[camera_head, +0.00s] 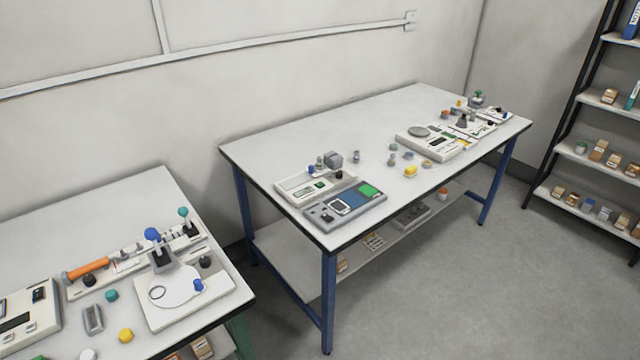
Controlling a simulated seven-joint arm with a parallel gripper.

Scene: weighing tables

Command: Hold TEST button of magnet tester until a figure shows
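No part of my gripper shows in the head view. No device has lettering large enough to read, so I cannot tell for sure which is the magnet tester or which button is TEST. A grey and blue device (322,219) with a small display (343,203) and a green area (369,190) lies at the near left corner of the middle table (290,130). Behind it is a white device (290,184) with a small green-tinted display (319,186). A grey block (333,159) stands at its back. No figure is readable on either display.
A white scale-like device (440,150) and other instruments stand at the table's right end; small coloured pieces lie between. The left table (130,195) holds a white plate device (215,306) and an orange-handled tool (88,268). Shelves (570,150) stand right. The floor between tables is clear.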

